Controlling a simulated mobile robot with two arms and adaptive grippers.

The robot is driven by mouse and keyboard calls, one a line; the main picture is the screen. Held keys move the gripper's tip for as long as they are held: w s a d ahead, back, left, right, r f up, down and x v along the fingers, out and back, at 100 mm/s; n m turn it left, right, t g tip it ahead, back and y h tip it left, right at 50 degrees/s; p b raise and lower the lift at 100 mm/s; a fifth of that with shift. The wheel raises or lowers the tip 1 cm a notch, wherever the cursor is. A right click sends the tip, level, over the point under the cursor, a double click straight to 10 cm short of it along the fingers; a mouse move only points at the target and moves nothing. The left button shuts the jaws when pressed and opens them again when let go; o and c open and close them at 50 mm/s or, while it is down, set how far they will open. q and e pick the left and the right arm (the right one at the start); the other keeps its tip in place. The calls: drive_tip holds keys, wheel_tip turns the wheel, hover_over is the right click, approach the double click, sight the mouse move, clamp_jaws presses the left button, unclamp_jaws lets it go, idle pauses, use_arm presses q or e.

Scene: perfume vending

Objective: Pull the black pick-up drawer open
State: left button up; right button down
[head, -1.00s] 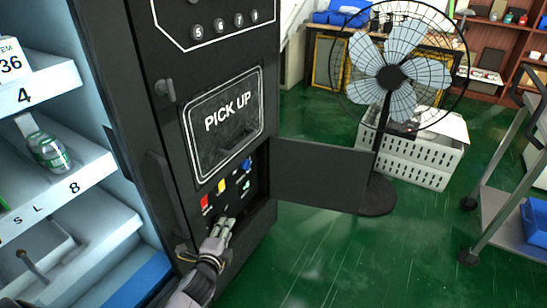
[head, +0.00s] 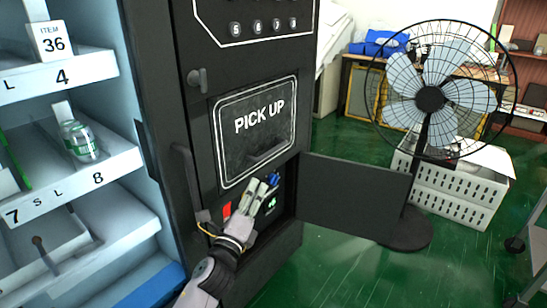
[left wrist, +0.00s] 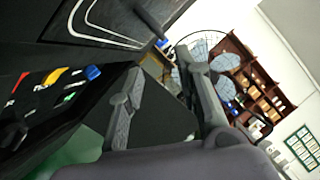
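The black pick-up drawer (head: 237,148) is a panel with a white outline and the words PICK UP on the front of the dark vending machine. It looks shut, with a dark handle-like bar low on its face. Part of its outlined face shows at the upper left of the left wrist view (left wrist: 92,12). My left gripper (head: 268,186) is just below the drawer's lower edge, in front of the open button compartment, and covers some buttons. In the left wrist view its two fingers (left wrist: 165,82) are apart with nothing between them. My right gripper is not in view.
An open black door (head: 355,195) sticks out right of the button compartment. A fan (head: 430,98) and white crates (head: 460,195) are at the right. Green floor (head: 330,265) is free in front.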

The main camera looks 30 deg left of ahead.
sight(274, 148)
use_arm(q)
drive_tip(key=b+x, duration=0.1)
drive_tip(key=x, duration=1.5)
drive_tip(key=shift+w+a, duration=0.1)
drive_tip(key=shift+w, duration=0.05)
drive_tip(key=shift+w+a+r, duration=0.1)
drive_tip(key=shift+w+r, duration=0.05)
drive_tip(key=shift+w, duration=0.3)
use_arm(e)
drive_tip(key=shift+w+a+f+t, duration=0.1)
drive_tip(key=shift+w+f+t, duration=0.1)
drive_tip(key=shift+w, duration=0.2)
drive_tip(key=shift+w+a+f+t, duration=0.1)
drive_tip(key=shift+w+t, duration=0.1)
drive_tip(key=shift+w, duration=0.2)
use_arm(q)
drive_tip(key=shift+c, duration=0.4)
clamp_jaws()
